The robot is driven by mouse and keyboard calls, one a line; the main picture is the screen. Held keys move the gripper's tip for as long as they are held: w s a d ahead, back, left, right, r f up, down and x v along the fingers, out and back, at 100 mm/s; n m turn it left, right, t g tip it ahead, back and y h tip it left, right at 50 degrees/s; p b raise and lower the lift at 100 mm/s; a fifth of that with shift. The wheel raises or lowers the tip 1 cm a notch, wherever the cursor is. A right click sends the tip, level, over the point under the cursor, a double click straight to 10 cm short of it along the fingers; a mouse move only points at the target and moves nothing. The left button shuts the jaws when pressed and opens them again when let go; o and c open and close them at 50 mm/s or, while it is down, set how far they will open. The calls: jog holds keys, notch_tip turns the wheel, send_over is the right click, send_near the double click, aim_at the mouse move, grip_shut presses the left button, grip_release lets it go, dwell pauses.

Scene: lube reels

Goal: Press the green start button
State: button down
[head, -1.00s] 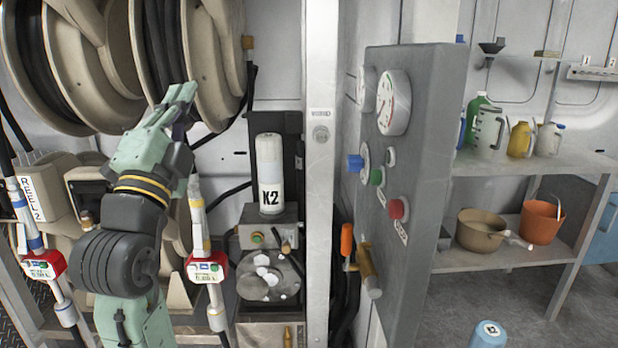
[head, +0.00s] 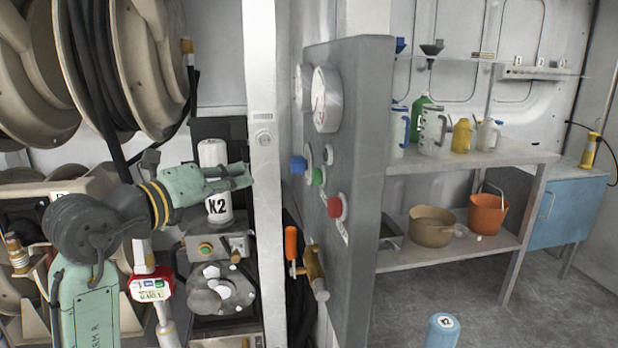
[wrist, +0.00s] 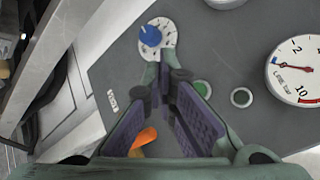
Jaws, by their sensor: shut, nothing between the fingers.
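A green button (head: 318,176) sits on the side of the grey control panel (head: 352,120), between a blue knob (head: 298,165) and a red button (head: 336,207). In the wrist view the green button (wrist: 203,89) shows just right of the fingers, below and right of the blue knob (wrist: 151,36). My gripper (head: 248,177) is shut and empty, left of the panel and pointing right toward it, in front of the K2 canister and the white post. In the wrist view my gripper (wrist: 165,75) overlaps the panel face. The red button cannot be made out there.
The white post (head: 263,200) stands just left of the panel. An orange-handled valve (head: 291,243) and a brass nozzle (head: 314,268) sit low by the panel. Gauges (head: 325,98) are above the buttons. Another green button (head: 205,248) is on the box under the K2 canister (head: 217,205).

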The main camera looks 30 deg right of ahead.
aim_at(317, 177)
jog(key=s+d+p, duration=0.1)
jog(key=s+d, duration=0.1)
jog(key=d, duration=0.6)
jog(key=shift+s+d, duration=0.2)
dwell(1.4)
jog(key=shift+s+d, duration=0.1)
jog(key=shift+d, duration=0.3)
jog(key=shift+s+d, duration=0.2)
jog(key=shift+d, duration=0.3)
dwell(0.6)
jog(key=shift+a, duration=0.1)
jog(key=shift+w+a+b, duration=0.3)
jog(key=shift+a+b, duration=0.1)
jog(key=shift+a, duration=0.4)
